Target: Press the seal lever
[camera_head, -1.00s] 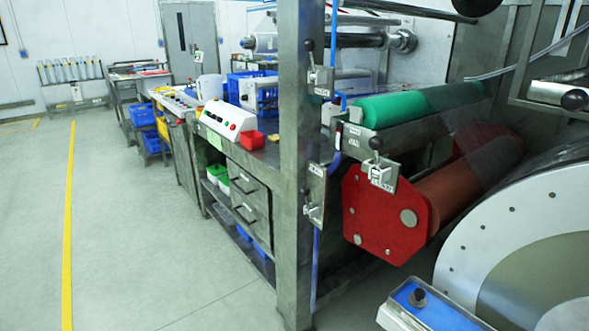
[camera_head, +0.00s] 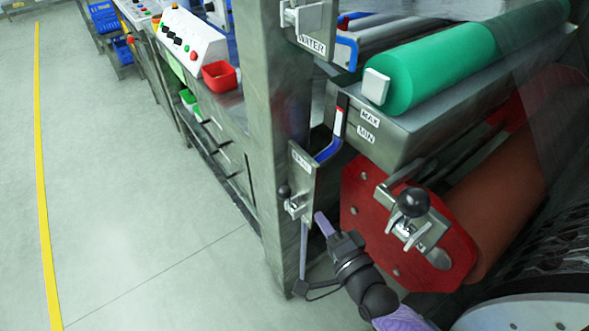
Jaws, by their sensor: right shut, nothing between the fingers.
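Three lever plates show. The upper plate (camera_head: 308,22) on the steel post is labelled WATER. The lower plate (camera_head: 302,180) on the post has a small lever with a black knob (camera_head: 284,191); its label is too small to read surely. A third lever with a larger black knob (camera_head: 413,202) sits in front of the red end plate; no label on it is legible. I cannot tell for certain which is the seal lever. My right gripper (camera_head: 323,223) is shut and empty, just right of and below the lower post lever, apparently apart from it. My left gripper is not in view.
The steel post (camera_head: 267,110) stands left of the green roller (camera_head: 440,66). The red end plate (camera_head: 361,205) and brown roller (camera_head: 508,185) lie right of my gripper. A white control box (camera_head: 190,42) and red bin (camera_head: 219,77) stand on the bench. The floor at left is clear.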

